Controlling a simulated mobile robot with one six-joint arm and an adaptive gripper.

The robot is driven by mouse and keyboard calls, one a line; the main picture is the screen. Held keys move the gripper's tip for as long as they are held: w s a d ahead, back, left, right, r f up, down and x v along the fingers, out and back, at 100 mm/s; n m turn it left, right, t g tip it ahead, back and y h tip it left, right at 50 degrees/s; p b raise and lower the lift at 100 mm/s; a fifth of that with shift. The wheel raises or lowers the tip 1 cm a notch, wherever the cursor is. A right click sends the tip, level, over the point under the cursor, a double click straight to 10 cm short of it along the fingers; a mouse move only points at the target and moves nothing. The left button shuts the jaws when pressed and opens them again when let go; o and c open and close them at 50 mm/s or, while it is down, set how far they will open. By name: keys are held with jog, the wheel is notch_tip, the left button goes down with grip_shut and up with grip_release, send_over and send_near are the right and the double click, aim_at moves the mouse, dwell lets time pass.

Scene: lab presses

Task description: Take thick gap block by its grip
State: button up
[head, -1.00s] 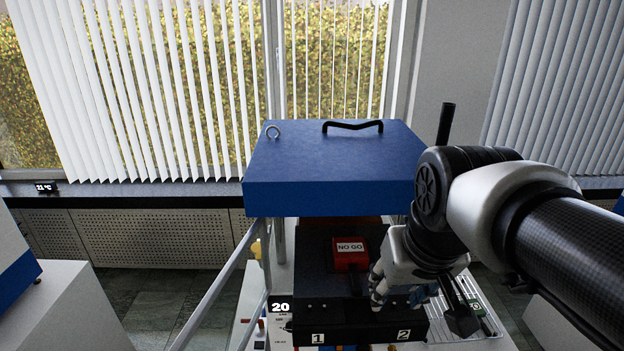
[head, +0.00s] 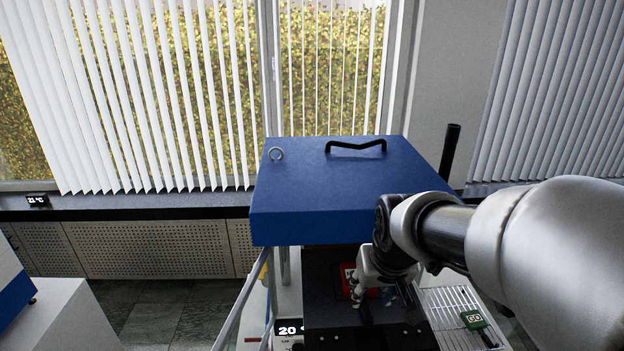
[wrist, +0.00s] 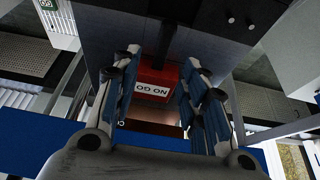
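A red block labelled NO GO (wrist: 152,86) sits on the dark lower plate of the press, with a dark bar running from its top edge in the wrist view. In the head view, only a red part of it (head: 347,279) shows beside my gripper. No label names the thick block. My gripper (wrist: 161,62) is open, its two blue-padded fingers apart on either side of the red block in the wrist view. I cannot tell whether they touch it. In the head view, my gripper (head: 382,300) is over the dark plate, under the blue lid's front edge.
The blue press lid (head: 345,180) with its black handle overhangs the dark plate (head: 325,315). A green GO block (head: 473,318) lies on a wire rack (head: 452,303) to the right. Grey rods stand left of the plate.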

aim_at(365, 303)
jog(key=x, duration=0.6)
jog(key=shift+s+a, duration=0.1)
jog(key=shift+s, duration=0.1)
jog(key=shift+c, duration=0.4)
grip_shut()
jog(key=shift+r, duration=0.1)
